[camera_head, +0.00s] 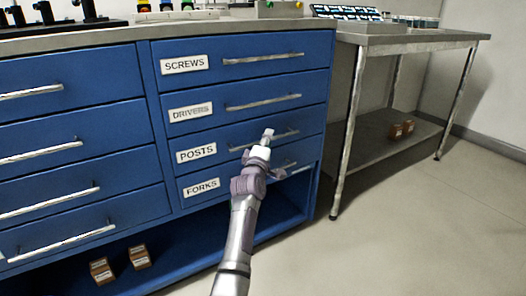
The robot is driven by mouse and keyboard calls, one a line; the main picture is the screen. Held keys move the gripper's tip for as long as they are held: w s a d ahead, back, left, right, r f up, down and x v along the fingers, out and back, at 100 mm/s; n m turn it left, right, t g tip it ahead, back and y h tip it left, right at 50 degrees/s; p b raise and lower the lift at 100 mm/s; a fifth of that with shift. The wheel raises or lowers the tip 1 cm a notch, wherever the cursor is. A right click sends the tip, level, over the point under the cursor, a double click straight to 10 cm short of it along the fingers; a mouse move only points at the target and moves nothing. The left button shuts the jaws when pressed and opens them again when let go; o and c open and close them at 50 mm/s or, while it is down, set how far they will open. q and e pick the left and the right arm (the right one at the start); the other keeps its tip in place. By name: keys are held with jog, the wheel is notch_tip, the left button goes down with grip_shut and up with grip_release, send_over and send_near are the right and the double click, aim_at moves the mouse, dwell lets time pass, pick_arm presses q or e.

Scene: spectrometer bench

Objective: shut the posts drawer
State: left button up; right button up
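The posts drawer (222,139) is the third one down in the right column of the blue cabinet, with a white POSTS label (196,153) and a silver bar handle (287,134). Its front looks flush or nearly flush with the drawers around it; a small gap cannot be ruled out.
The screws (290,46), drivers (215,107) and forks (225,190) drawers share the column and look shut. An open shelf below holds small brown boxes (140,256). A metal table (430,40) stands at right. The floor (400,220) in front of it is clear.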

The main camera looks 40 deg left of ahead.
pick_arm(q)
jog(key=v, duration=1.1)
jog(key=shift+r, duration=0.1)
